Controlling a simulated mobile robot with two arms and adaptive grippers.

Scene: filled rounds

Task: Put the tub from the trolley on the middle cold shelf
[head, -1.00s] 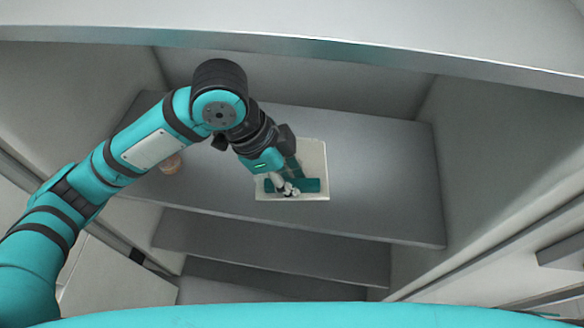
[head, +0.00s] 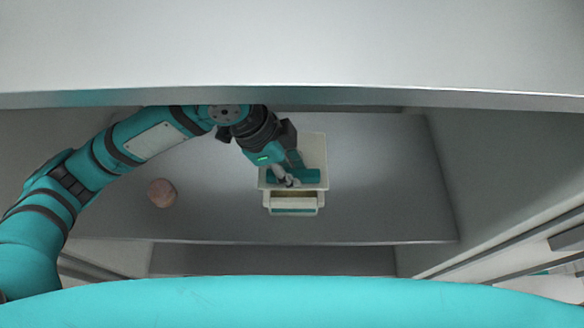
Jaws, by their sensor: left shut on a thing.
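The cream tub (head: 314,152) is over the grey cold shelf (head: 385,190), a little right of the middle of the picture. It has teal parts, and a cream front piece with a teal strip shows at its near side. My left gripper (head: 289,182) reaches in from the left and is shut on the tub, covering part of its top. I cannot tell whether the tub's underside touches the shelf. My right gripper is not in view. The trolley is not in view.
A round brownish thing (head: 162,193) sits on the same shelf to the left. A thick upper shelf edge (head: 400,97) crosses above my arm. A side wall (head: 490,170) stands on the right. The shelf right of the tub is clear. A lower shelf (head: 270,260) shows below.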

